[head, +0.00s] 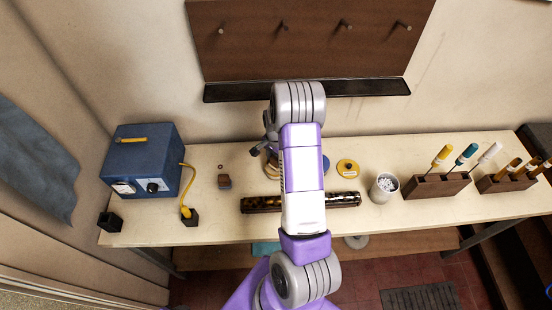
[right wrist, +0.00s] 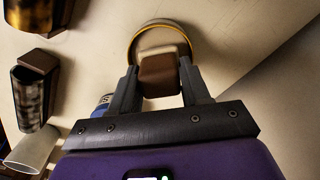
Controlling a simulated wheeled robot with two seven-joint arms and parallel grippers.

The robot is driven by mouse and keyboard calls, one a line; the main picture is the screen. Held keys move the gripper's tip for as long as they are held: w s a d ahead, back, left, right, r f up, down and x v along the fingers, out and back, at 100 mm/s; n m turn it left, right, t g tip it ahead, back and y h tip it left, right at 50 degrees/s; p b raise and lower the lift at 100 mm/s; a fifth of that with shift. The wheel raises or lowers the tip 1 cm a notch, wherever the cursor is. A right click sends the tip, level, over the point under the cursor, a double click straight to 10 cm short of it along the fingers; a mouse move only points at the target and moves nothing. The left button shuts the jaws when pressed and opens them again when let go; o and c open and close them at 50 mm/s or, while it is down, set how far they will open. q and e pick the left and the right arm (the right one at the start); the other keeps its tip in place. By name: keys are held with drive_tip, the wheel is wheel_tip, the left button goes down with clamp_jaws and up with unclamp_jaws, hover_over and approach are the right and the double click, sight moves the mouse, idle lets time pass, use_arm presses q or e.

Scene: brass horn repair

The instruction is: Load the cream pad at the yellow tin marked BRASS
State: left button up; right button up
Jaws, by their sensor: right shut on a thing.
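The yellow tin (head: 347,166) sits on the workbench right of my right arm in the head view; its lettering is too small to read. A blue tin (head: 325,164) beside it is partly hidden by the arm, and shows in the right wrist view (right wrist: 104,100). My right gripper (right wrist: 159,84) is shut on a brown block with a pale cream strip at its far side, apparently the pad (right wrist: 159,76). Just beyond it is a round thing with a yellow inner rim (right wrist: 147,28); whether they touch I cannot tell. My left gripper is out of view.
A mottled dark tube (head: 343,199) lies along the front of the workbench (head: 205,215). A white cup (head: 384,187) and tool racks (head: 437,186) stand right. A blue power box (head: 147,160) and a brown block (head: 224,181) are left.

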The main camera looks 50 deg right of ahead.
drive_tip(key=shift+r+p, duration=1.9)
drive_tip(key=shift+r, duration=1.1)
drive_tip(key=shift+f, duration=0.1)
